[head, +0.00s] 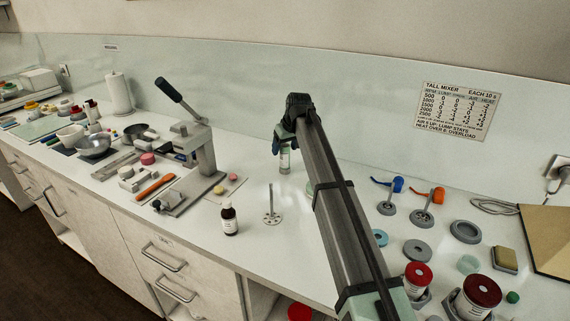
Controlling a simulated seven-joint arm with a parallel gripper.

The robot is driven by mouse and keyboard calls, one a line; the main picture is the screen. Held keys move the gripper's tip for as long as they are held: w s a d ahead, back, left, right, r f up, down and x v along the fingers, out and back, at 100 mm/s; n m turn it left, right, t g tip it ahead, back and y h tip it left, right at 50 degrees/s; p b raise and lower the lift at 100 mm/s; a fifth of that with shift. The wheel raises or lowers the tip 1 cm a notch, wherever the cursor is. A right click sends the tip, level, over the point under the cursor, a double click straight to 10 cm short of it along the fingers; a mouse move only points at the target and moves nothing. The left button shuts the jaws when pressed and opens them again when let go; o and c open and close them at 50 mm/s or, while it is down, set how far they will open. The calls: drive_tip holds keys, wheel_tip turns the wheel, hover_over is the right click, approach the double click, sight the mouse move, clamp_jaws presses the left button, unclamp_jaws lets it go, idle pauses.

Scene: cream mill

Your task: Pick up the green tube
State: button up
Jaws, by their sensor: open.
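My arm reaches away over the counter, and its end bends down at the far side. My gripper (282,147) is there, small and partly hidden by my own arm; it is open. A small upright cylinder (284,164), pale and greenish, shows directly below it. I cannot tell whether this is the green tube, or whether the fingers are around it or above it. A small dark green round piece (513,297) lies at the far right, but its shape is too small to read as a tube.
A lever press (200,150) stands left of my gripper. A brown bottle (229,220) and a small metal stand (271,217) are near the front. Right of my arm are blue and orange-handled pieces (432,200) and red-lidded jars (417,276). A paper roll (119,94) stands far left.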

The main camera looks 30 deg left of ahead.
drive_tip(key=x, duration=0.3)
drive_tip(key=shift+f, duration=0.15)
drive_tip(key=shift+c, duration=0.3)
drive_tip(key=c, duration=1)
drive_tip(key=shift+o, duration=0.2)
